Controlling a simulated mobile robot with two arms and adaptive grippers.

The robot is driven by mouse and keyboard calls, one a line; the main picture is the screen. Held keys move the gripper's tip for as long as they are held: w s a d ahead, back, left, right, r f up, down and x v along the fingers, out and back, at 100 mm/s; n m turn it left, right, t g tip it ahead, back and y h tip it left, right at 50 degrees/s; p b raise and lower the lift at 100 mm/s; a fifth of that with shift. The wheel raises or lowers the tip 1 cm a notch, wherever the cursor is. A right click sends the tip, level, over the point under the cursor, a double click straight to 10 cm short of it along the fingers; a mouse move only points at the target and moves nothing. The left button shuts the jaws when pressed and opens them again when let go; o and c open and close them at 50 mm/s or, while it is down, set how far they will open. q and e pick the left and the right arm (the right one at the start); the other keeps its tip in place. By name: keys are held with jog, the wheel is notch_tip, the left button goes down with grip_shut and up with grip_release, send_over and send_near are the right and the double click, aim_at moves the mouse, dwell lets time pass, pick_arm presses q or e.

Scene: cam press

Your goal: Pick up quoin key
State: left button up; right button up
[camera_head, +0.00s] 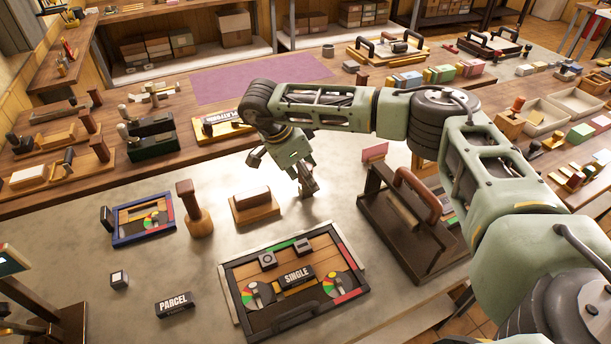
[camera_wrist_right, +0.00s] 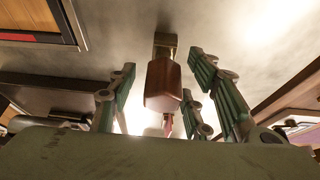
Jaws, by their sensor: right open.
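My right gripper (camera_head: 290,166) hangs over the grey stone slab, fingers pointing down. In the wrist view the gripper (camera_wrist_right: 170,84) is open, with green fingers spread on both sides of a brown wooden-handled tool (camera_wrist_right: 163,84), which looks like the quoin key. The tool has a brass-coloured end piece and stands between the fingers, with visible gaps on both sides. In the head view the tool is mostly hidden by the gripper, so I cannot tell it apart there. My left gripper is not in view.
A wooden block (camera_head: 254,207) and a wooden-handled stamp (camera_head: 194,210) stand left of the gripper. The SINGLE form frame (camera_head: 232,291) lies in front. A dark carrier with a brown handle (camera_head: 418,193) stands right. A PARCEL block (camera_head: 174,303) lies front left.

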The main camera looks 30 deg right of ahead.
jog(key=shift+c, duration=0.6)
jog(key=c, duration=1)
